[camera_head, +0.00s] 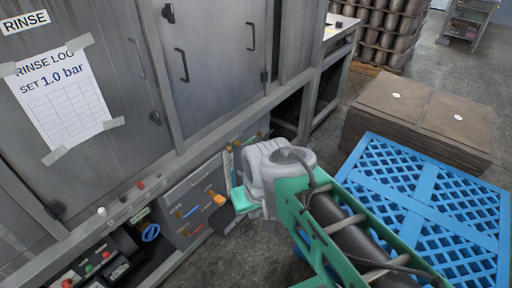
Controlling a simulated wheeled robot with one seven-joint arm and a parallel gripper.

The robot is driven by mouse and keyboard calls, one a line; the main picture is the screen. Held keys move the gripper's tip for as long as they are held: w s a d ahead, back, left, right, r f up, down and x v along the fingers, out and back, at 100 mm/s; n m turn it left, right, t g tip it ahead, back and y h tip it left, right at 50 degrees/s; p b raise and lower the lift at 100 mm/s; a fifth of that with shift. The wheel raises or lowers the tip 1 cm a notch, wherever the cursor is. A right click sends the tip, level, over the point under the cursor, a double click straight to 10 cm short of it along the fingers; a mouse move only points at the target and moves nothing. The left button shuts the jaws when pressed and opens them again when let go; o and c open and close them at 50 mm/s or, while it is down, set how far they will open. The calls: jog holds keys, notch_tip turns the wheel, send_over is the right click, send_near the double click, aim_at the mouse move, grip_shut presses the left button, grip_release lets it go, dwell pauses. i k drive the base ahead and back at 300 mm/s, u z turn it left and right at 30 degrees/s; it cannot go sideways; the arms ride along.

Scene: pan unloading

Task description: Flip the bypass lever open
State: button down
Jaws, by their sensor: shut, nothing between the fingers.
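A grey lever panel (188,194) sits low on the front of the steel machine. It carries a blue lever (178,213), a red lever (192,211) and a larger orange lever (215,197). I cannot read a label that tells which one is the bypass lever. My gripper (243,201), with teal fingers, is just right of the orange lever. It is shut and holds nothing; whether it touches the orange lever cannot be told. My wrist and arm hide part of the machine front behind them, where more small orange handles (237,143) show above.
A blue valve wheel (150,232) and a box with red and green buttons (88,268) are at lower left. A rinse log sheet (62,98) is taped to the machine. A blue pallet (430,205) and stacked brown sheets (420,115) stand at right.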

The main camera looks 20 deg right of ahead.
aim_at(241, 145)
jog(key=u, duration=0.15)
jog(key=i, duration=1.4)
jog(key=z, duration=0.15)
